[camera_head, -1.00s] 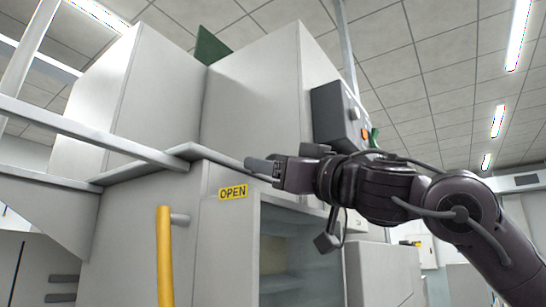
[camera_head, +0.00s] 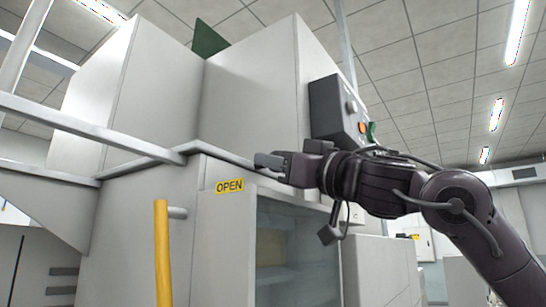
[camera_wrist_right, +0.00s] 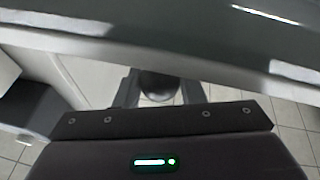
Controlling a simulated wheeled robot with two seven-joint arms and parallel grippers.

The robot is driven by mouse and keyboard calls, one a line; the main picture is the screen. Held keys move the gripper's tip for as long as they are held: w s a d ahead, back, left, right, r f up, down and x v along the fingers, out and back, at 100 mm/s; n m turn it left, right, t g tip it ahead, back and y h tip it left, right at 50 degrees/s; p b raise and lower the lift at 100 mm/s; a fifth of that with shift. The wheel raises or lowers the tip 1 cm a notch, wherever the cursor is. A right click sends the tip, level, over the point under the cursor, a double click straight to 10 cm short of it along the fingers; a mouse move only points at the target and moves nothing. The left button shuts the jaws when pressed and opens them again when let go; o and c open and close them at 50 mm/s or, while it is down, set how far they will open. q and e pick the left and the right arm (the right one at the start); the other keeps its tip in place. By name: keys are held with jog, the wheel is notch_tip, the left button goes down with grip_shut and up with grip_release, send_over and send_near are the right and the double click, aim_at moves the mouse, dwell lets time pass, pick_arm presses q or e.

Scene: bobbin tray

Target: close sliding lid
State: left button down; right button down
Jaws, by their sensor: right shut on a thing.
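My right gripper (camera_head: 272,160) is at the upper front edge of the light grey machine (camera_head: 130,210), to the right of and above the yellow OPEN label (camera_head: 229,186). In the right wrist view its fingers (camera_wrist_right: 158,88) are shut on a dark rounded piece (camera_wrist_right: 158,84), just below a pale edge. A dark glossy panel (camera_wrist_right: 150,28) spans the top of that view; it may be the sliding lid, but I cannot tell for sure. In the head view the lid is not clearly distinguishable. My left gripper is not in view.
An upright yellow bar (camera_head: 161,250) stands at the machine's front. A recessed opening (camera_head: 290,250) is below my right gripper. A grey control box (camera_head: 338,110) with buttons is behind my right wrist. A pale rail (camera_head: 90,130) crosses the left side.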

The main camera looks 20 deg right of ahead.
jog(key=shift+w+d, duration=0.6)
jog(key=shift+d, duration=0.15)
jog(key=shift+s, duration=0.1)
jog(key=c, duration=1.2)
grip_release()
jog(key=shift+o, duration=1.2)
jog(key=shift+w+d+f, duration=0.1)
jog(key=shift+w, duration=0.15)
jog(key=shift+s, duration=0.1)
